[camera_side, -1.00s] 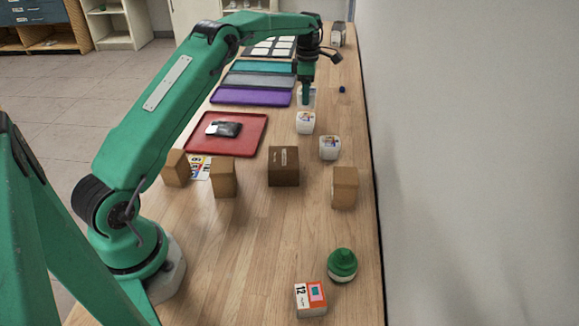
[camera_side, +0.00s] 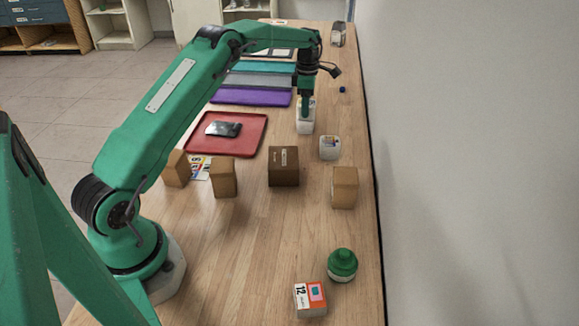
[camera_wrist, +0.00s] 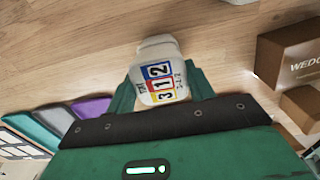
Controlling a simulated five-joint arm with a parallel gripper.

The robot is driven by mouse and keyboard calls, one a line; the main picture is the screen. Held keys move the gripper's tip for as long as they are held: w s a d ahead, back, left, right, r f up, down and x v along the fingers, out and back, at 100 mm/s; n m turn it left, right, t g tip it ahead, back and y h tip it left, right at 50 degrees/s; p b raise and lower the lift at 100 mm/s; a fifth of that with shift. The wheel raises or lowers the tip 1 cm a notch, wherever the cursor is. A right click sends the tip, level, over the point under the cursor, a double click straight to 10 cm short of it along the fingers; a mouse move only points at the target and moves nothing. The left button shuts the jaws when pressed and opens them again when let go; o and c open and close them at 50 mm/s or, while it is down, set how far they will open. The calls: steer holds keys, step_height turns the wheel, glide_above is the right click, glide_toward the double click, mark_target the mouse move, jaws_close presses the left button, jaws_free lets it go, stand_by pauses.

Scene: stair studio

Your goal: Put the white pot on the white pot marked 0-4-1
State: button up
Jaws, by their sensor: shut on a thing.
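My gripper (camera_side: 306,108) is shut on a white pot (camera_wrist: 163,84), which shows between the fingers in the wrist view with a coloured label that seems to read 3 1 2. In the side view the fingers mostly hide it. A second white pot (camera_side: 305,126) stands on the table directly under the held one. The two look in line and very close; I cannot tell whether they touch. A third white pot (camera_side: 330,148) with a coloured label stands nearer the camera, to the right. I cannot read a 0-4-1 mark on either standing pot.
A red tray (camera_side: 196,147) holding a dark object lies left of the pots, with purple (camera_side: 250,97), grey and teal mats behind. Brown boxes (camera_side: 284,166) stand in front. A green-topped bottle (camera_side: 342,265) and a small box (camera_side: 310,299) are nearest the camera.

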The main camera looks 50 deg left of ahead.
steer(key=o, duration=1)
steer(key=shift+f, duration=0.1)
steer(key=shift+r, duration=0.2)
step_height(320, 180, up, 12)
stand_by(0.5)
